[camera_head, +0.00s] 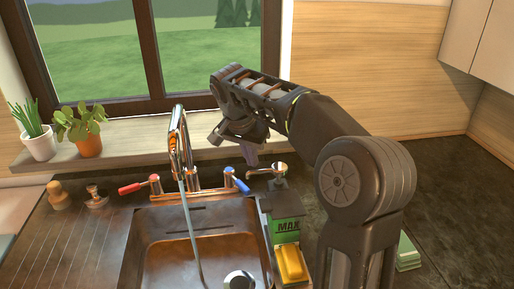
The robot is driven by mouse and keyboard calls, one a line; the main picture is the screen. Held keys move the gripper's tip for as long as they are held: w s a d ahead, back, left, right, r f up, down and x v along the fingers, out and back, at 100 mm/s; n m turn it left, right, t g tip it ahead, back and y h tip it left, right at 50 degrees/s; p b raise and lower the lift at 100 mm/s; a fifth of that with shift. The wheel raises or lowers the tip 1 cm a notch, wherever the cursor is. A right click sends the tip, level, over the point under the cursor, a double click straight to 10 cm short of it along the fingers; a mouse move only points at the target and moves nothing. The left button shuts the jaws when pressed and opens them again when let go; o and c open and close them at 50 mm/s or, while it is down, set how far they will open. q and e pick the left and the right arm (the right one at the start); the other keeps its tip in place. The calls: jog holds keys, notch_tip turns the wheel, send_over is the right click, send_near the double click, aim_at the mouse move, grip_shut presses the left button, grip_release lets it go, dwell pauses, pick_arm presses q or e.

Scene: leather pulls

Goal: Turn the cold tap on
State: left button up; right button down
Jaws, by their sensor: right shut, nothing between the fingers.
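The tap (180,138) is a tall shiny spout behind the sink. Its cold handle (236,180) is blue-tipped and on the right of the tap base; the hot handle (138,186) is red-tipped and on the left. A thin pale blue stream (190,228), which looks like water, runs from the spout down into the sink (152,255). My right gripper (250,160) is shut and empty, pointing down just above and slightly right of the blue handle. I cannot tell whether it touches the handle. My left gripper is not in view.
A soap dispenser (275,172) stands right of the blue handle, close to my gripper. A green box (286,228) and a yellow sponge (291,264) are at the sink's right edge. Two potted plants (86,143) stand on the windowsill. Dark counter (455,190) is clear at right.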

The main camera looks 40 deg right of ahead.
jog(key=w+d+f+p, duration=0.1)
jog(key=f, duration=0.1)
jog(key=w+d+f+p, duration=0.1)
jog(key=f, duration=0.1)
jog(key=d+f+p, duration=0.1)
jog(key=f+p, duration=0.1)
jog(key=f, duration=0.1)
jog(key=shift+w+d, duration=0.25)
jog(key=shift+w, duration=0.15)
jog(key=d+b, duration=0.1)
jog(key=w+d, duration=0.1)
jog(key=d, duration=0.1)
jog(key=shift+w+f+b, duration=0.15)
jog(key=shift+w+b, duration=0.05)
jog(key=shift+b, duration=0.2)
notch_tip(320, 180, up, 10)
jog(key=s+a+n, duration=0.1)
jog(key=a, duration=0.2)
jog(key=shift+f+b, duration=0.2)
jog(key=shift+b, duration=0.2)
jog(key=shift+s, duration=0.1)
jog(key=shift+r, duration=0.1)
